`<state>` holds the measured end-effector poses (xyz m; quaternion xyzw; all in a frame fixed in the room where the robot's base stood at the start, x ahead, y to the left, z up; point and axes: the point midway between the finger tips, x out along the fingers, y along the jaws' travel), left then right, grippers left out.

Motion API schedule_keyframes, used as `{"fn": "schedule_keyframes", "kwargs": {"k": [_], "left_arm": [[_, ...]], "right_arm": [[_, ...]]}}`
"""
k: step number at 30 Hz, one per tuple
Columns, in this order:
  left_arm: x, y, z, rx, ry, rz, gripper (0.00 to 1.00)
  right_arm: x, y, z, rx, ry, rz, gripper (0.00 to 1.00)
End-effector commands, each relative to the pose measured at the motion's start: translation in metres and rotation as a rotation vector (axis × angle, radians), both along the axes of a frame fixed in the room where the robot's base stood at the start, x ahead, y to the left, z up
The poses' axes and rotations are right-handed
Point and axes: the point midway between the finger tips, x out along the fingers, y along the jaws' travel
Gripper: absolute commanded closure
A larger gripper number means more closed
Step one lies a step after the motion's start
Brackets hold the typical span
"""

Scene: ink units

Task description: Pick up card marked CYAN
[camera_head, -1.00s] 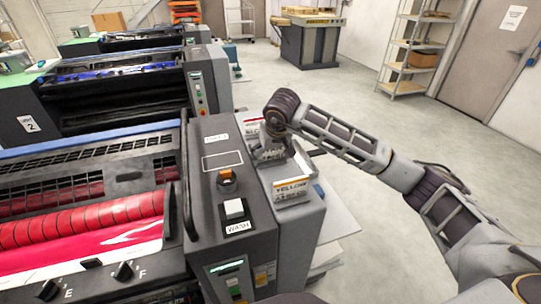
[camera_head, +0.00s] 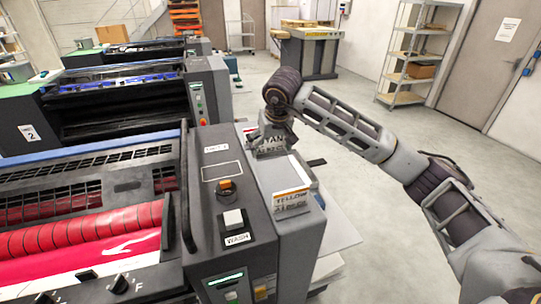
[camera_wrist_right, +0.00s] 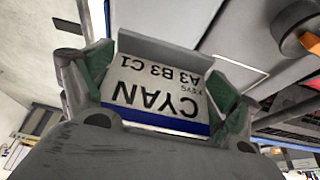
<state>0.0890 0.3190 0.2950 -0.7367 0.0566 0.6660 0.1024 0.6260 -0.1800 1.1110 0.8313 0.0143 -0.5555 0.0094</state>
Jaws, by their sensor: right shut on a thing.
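The card marked CYAN (camera_wrist_right: 160,93) is white with a blue band and fills the middle of the right wrist view, its lettering upside down. My right gripper (camera_wrist_right: 160,100) is shut on it, with a green-padded finger on each side. In the head view, my right gripper (camera_head: 271,128) is above the grey side ledge of the nearest press, and part of the CYAN card (camera_head: 270,143) shows under it. Whether the card clears the ledge is hard to tell. My left gripper is not in view.
A card marked YELLOW (camera_head: 291,199) stands on the ledge nearer me. Part of another card with a red band (camera_head: 249,131) shows behind my gripper. The press console (camera_head: 223,190) with its knob and WASH button is close on the left. Open floor lies to the right.

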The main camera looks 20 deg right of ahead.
Motion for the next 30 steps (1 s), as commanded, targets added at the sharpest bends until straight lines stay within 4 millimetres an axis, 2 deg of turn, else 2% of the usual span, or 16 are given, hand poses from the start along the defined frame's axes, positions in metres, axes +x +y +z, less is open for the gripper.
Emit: {"fn": "schedule_keyframes", "kwargs": {"k": [4,10,21,30], "left_arm": [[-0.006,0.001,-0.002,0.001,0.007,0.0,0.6],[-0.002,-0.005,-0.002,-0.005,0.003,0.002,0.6],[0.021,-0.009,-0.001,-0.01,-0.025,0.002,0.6],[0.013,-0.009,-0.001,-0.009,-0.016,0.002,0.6]], "right_arm": [[0.0,0.0,0.015,0.0,-0.001,0.0,0.36],[0.0,0.0,0.025,0.0,-0.001,0.0,0.36],[0.0,0.0,0.028,0.0,0.0,0.0,0.36],[0.0,0.0,0.028,0.0,0.0,0.0,0.36]]}}
